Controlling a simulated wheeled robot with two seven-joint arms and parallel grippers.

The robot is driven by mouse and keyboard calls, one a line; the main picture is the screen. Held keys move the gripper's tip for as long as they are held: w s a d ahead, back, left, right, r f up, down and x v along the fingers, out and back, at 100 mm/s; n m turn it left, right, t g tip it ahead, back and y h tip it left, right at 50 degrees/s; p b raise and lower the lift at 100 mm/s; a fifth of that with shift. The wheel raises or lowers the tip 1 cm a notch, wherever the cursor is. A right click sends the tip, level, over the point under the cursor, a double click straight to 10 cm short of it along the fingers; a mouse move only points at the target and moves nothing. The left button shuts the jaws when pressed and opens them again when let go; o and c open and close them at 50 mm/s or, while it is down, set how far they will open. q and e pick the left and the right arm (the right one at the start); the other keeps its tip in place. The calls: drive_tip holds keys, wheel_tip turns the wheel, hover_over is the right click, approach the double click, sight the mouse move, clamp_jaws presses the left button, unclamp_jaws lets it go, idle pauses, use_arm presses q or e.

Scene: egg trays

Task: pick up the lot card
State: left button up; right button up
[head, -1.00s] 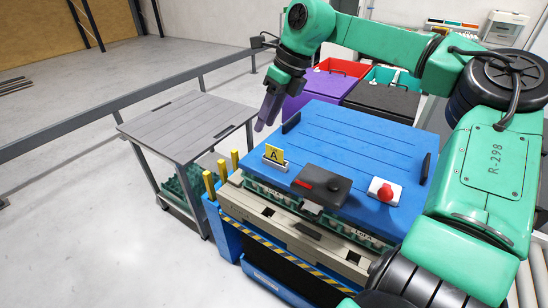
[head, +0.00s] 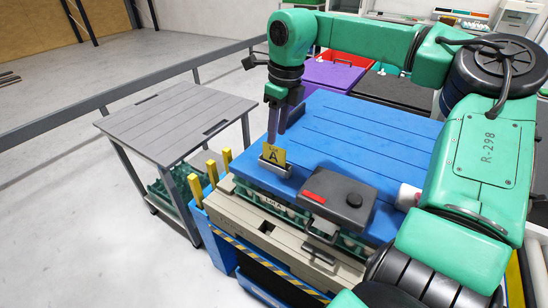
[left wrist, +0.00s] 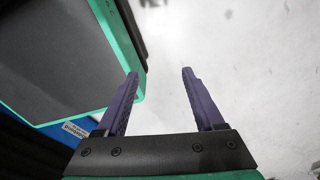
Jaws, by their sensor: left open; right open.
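The lot card is a yellow card (head: 273,154) marked with a black A, upright in a small grey holder (head: 276,170) on the left front part of the blue top (head: 358,135). My right gripper (head: 277,135) points down just above and behind the card, with its purple fingers close to the card's top edge. It is open; I cannot tell whether the card's edge is between the fingers. My left gripper (left wrist: 159,72) shows only in the left wrist view, open and empty over a pale floor.
A black and red device (head: 338,198) sits right of the card, and a white object (head: 407,196) is partly hidden by my right arm. Yellow posts (head: 212,172) stand at the left front. A grey cart (head: 175,122) stands left. Purple (head: 335,73) and red bins are behind.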

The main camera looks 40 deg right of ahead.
sight(274, 149)
drive_tip(key=f, duration=0.2)
drive_tip(key=f+p, duration=0.1)
drive_tip(key=f, duration=0.1)
drive_tip(key=w+f, duration=0.1)
drive_tip(key=f, duration=0.1)
drive_tip(key=shift+w+f, duration=0.1)
drive_tip(key=shift+f, duration=0.35)
clamp_jaws()
use_arm(q)
drive_tip(key=shift+w+d+r, duration=0.5)
drive_tip(key=shift+w+r, duration=0.25)
